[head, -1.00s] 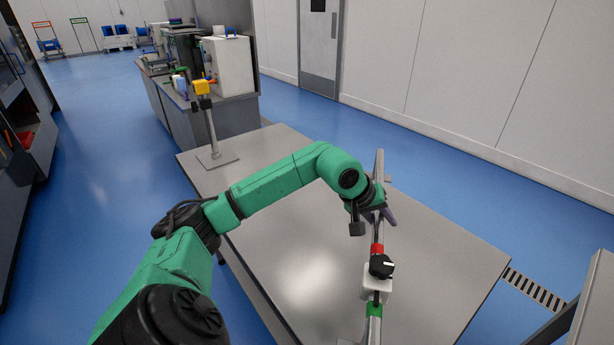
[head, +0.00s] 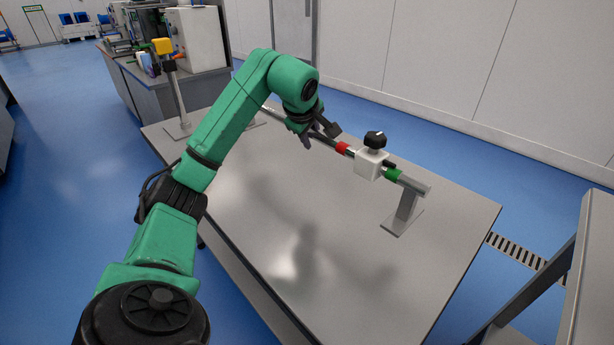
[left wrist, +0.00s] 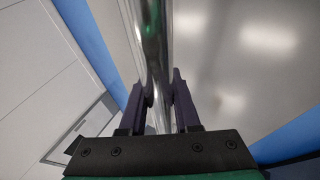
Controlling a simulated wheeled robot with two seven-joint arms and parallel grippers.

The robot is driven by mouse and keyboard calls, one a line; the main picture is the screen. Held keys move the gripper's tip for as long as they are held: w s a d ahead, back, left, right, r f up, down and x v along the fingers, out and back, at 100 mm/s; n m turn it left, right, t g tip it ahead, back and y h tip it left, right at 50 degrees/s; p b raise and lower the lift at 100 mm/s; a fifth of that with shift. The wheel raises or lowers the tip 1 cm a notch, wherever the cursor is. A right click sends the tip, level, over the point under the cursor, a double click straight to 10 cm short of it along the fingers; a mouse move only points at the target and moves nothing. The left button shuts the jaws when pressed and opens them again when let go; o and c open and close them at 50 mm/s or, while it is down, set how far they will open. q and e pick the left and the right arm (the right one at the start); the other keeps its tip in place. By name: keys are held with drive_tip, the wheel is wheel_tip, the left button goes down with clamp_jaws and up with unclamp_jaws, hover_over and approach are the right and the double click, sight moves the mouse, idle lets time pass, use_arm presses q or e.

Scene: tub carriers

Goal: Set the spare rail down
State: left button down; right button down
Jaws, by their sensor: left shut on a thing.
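The spare rail is a round metal bar (head: 414,184) with a red ring (head: 342,147), a white block (head: 370,164) with a black knob, and a green ring (head: 393,174). A leg with a flat foot (head: 402,222) shows under its right end. It lies nearly along the table's far edge. My left gripper (head: 318,132) is shut on the bar, left of the red ring. In the left wrist view the bar (left wrist: 153,50) runs between both fingers (left wrist: 160,100). I cannot tell whether the feet touch the table. My right gripper is out of view.
The grey table (head: 270,215) has a wide clear surface in front of the rail. A post with a yellow top (head: 163,46) stands at its far left. A bench with equipment (head: 150,85) is behind. A grey frame (head: 570,270) stands at the right.

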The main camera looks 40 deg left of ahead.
use_arm(q)
wheel_tip(320, 180, down, 10)
drive_tip(key=shift+d+b, duration=0.1)
drive_tip(key=shift+b, duration=0.6)
drive_tip(key=shift+f, duration=0.35)
drive_tip(key=c, duration=0.6)
unclamp_jaws()
drive_tip(key=shift+s, duration=0.1)
drive_tip(key=shift+s+r, duration=0.15)
drive_tip(key=shift+r, duration=0.15)
drive_tip(key=v, duration=1.1)
drive_tip(key=shift+s+d, duration=0.1)
drive_tip(key=shift+s, duration=0.05)
drive_tip(key=shift+r, duration=0.15)
